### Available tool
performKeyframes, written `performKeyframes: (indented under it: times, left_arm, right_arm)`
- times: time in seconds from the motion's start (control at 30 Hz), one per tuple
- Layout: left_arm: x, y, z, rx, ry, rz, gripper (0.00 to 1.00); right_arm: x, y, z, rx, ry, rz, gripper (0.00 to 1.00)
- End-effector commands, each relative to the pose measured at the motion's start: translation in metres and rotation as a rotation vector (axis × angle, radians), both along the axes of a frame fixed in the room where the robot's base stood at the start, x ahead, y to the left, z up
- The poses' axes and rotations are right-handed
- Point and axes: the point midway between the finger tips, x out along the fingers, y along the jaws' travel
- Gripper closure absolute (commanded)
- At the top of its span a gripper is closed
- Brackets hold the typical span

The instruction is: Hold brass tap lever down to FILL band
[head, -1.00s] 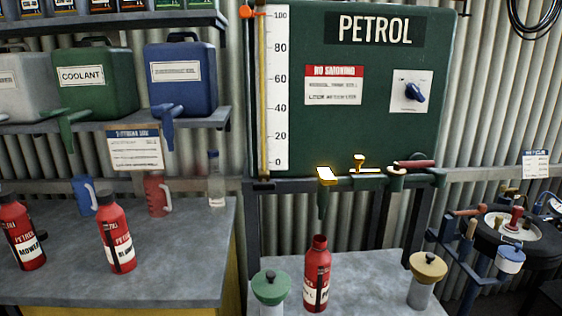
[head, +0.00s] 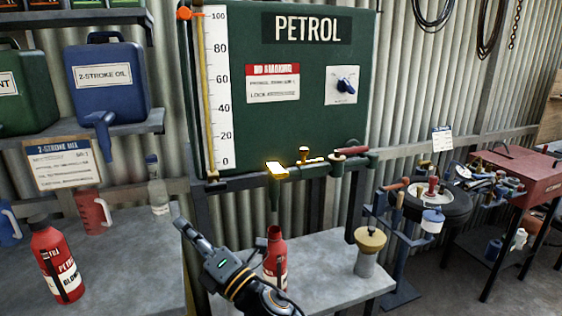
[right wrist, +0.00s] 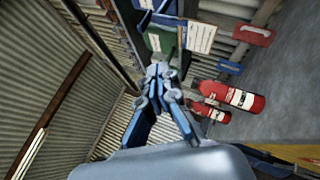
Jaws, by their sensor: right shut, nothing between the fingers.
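The brass tap lever (head: 277,168) shows yellow-edged at the lower front of the green PETROL tank (head: 300,110), above a downward spout. An open red bottle (head: 276,250) stands under that spout, its lower part partly hidden by my right arm. My right gripper (head: 182,225) is shut and empty, left of and below the lever and apart from it. It also shows shut in the right wrist view (right wrist: 158,72). The tank's scale (head: 218,90) runs from 0 to 100; I cannot make out a FILL band. My left gripper is not in view.
A red bottle (head: 56,262), a red jug (head: 93,211) and a clear bottle (head: 158,190) stand on the left bench. A blue 2-STROKE OIL can (head: 105,85) sits on the shelf. A brass-topped canister (head: 368,250) stands right of the bottle under the spout.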

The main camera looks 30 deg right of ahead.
Motion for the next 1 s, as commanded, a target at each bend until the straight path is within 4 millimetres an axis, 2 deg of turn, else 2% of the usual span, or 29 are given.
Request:
performKeyframes:
  times: [0.03,0.1,0.2,0.3,0.4,0.47,0.57,0.67,0.73,0.77,0.87,0.9,1.0]
  left_arm:
    - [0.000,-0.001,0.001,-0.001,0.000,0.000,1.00]
    - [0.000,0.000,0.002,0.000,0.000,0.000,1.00]
    - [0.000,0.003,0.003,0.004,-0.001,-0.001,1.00]
    - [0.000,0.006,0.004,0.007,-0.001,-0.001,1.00]
    - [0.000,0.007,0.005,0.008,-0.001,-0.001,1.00]
    - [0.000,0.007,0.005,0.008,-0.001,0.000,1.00]
    - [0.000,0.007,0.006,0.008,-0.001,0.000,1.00]
    - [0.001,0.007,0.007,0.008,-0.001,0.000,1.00]
    - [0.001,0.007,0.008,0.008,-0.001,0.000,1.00]
    - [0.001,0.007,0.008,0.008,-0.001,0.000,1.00]
    - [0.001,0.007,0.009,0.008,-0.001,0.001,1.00]
    - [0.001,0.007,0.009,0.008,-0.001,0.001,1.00]
    - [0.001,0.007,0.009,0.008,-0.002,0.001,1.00]
  right_arm:
    - [-0.005,0.016,0.035,-0.144,-0.147,0.028,1.00]
    - [-0.018,0.041,0.072,-0.369,-0.358,0.058,1.00]
    - [-0.040,0.073,0.105,-0.696,-0.659,0.083,1.00]
    - [-0.059,0.097,0.118,-1.026,-0.948,0.097,1.00]
    - [-0.069,0.106,0.116,-1.361,-1.219,0.105,1.00]
    - [-0.070,0.104,0.112,-1.563,-1.367,0.114,1.00]
    - [-0.062,0.085,0.104,-1.907,-1.587,0.142,1.00]
    - [-0.048,0.048,0.102,-2.257,-1.757,0.205,1.00]
    - [-0.038,0.012,0.108,-2.502,-1.835,0.279,1.00]
    - [-0.034,-0.006,0.111,2.487,1.770,-0.309,1.00]
    - [-0.027,-0.067,0.131,2.316,1.480,-0.400,1.00]
    - [-0.027,-0.092,0.141,2.262,1.377,-0.440,1.00]
    - [-0.033,-0.146,0.164,2.159,1.172,-0.544,1.00]
